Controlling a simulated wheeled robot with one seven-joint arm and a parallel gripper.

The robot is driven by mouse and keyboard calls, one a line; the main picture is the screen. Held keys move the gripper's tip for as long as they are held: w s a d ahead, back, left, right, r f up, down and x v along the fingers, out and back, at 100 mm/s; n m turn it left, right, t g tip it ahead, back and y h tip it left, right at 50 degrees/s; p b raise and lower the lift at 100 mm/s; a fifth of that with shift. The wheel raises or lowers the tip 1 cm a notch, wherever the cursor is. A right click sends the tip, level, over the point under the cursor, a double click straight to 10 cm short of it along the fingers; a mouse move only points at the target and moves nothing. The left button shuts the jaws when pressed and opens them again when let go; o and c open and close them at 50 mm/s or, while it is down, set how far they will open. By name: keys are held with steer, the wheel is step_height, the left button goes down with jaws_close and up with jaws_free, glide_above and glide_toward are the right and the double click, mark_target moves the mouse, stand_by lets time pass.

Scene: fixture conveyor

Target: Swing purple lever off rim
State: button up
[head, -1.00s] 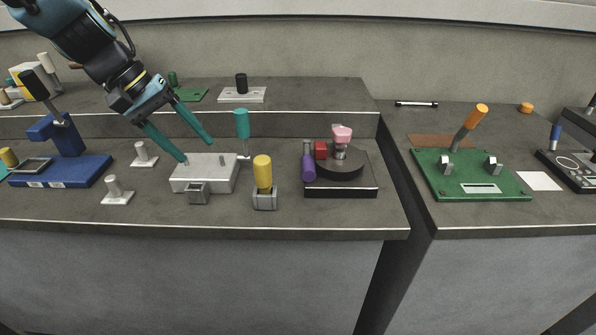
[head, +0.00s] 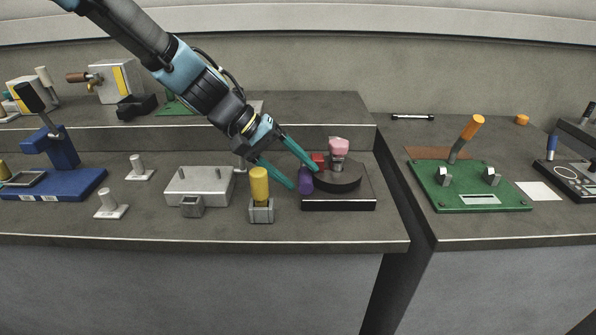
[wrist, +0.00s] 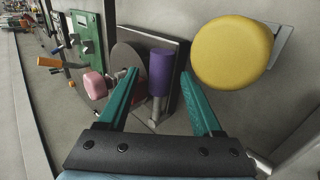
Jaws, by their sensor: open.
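The purple lever (head: 306,181) stands at the left edge of a dark round disc (head: 338,182) on a black base (head: 345,203). In the wrist view the purple lever (wrist: 160,68) has a thick purple grip on a grey shaft and sits between my two teal fingers. My gripper (head: 305,177) is open, one fingertip to each side of the lever in the picture. In the wrist view my gripper (wrist: 158,76) shows a gap on both sides of the grip. Part of the disc's left rim is hidden by the lever and a finger.
A pink knob (head: 339,146) and a red block (head: 318,160) sit by the disc. A yellow-topped post (head: 260,186) stands close left of my gripper. A pale block (head: 200,182) is farther left. Bare counter lies in front of the black base.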

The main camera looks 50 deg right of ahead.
steer(key=shift+s+d+f, duration=0.15)
steer(key=shift+s+f, duration=0.1)
steer(key=shift+f, duration=0.15)
jaws_close()
stand_by(0.4)
